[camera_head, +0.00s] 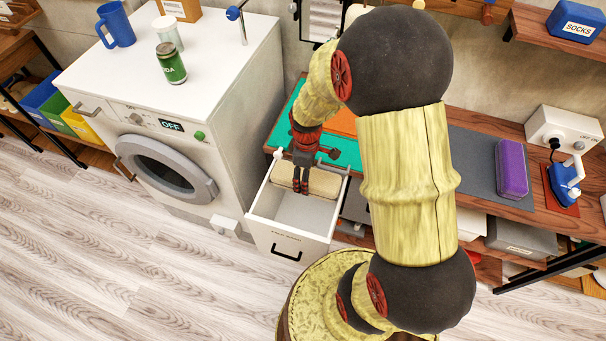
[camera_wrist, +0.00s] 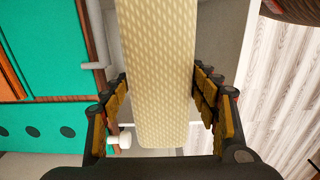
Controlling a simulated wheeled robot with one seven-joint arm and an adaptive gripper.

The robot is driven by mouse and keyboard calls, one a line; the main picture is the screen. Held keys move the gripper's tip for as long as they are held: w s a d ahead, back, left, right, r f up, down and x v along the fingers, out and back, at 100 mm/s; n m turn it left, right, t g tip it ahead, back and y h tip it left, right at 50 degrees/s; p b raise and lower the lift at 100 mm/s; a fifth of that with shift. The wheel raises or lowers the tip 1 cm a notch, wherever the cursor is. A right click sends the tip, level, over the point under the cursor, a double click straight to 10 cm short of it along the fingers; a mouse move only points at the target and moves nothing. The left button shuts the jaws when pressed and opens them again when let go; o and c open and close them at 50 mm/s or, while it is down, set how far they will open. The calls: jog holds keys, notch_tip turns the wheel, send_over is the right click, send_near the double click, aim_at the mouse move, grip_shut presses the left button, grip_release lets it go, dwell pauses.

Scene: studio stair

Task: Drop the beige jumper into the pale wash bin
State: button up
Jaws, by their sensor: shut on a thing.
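The beige jumper (camera_head: 322,183) is a folded, patterned block. In the wrist view the jumper (camera_wrist: 155,75) lies lengthwise between the fingers of my gripper (camera_wrist: 158,105), which is shut on it. In the head view my gripper (camera_head: 300,186) points down over the back part of the pale bin (camera_head: 288,243), a white, open-topped, pulled-out box with a dark handle and a label too small to read. The jumper appears at the bin's back end, around rim level; I cannot tell whether it touches the bin. My gripper partly hides it.
The white washing machine (camera_head: 190,110) stands left of the bin, with a cup, a can and a blue mug on top. A green mat (camera_head: 345,152) lies on the bench behind. A purple box (camera_head: 511,168) and an iron (camera_head: 565,180) stand at right. The left floor is clear.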

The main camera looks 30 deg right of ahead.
notch_tip(320, 180, down, 5)
jog(key=b, duration=0.3)
jog(key=shift+b, duration=0.3)
jog(key=o, duration=1.5)
notch_tip(320, 180, up, 12)
